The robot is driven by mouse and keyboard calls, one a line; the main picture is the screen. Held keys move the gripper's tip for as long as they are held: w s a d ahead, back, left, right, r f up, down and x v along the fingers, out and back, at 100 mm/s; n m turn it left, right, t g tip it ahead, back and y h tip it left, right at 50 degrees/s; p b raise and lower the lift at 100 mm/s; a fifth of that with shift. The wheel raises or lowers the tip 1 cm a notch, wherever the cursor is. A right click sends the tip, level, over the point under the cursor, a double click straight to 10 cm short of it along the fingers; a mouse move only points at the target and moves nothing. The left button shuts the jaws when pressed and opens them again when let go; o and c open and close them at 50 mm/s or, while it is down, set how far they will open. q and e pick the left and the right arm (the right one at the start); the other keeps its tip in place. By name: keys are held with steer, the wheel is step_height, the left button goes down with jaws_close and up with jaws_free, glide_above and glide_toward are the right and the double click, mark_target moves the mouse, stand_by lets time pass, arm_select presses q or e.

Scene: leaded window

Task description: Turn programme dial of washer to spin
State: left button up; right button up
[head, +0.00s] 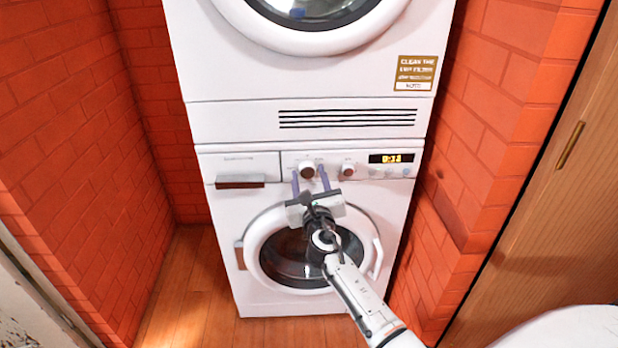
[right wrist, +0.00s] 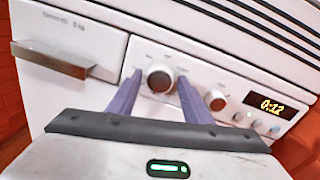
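The white washer (head: 367,209) stands below a second white machine. Its larger round programme dial (head: 307,171) has a dark face with a light rim and small marks around it, too small to read. The dial also shows in the right wrist view (right wrist: 159,79). My right gripper (head: 308,174) is open, with one purple-grey finger to each side of this dial. In the right wrist view the fingertips (right wrist: 160,76) show small gaps to the dial; I cannot tell their depth relative to it. My left gripper is not in view.
A smaller dial (head: 347,170) and a lit display (head: 391,158) with buttons sit to the right. A drawer with a brown handle (head: 240,182) is to the left. The stacked machine (head: 240,75) is above. Orange brick walls (head: 75,130) flank both sides; a wooden door (head: 560,190) is at right.

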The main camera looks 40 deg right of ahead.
steer(key=c, duration=0.7)
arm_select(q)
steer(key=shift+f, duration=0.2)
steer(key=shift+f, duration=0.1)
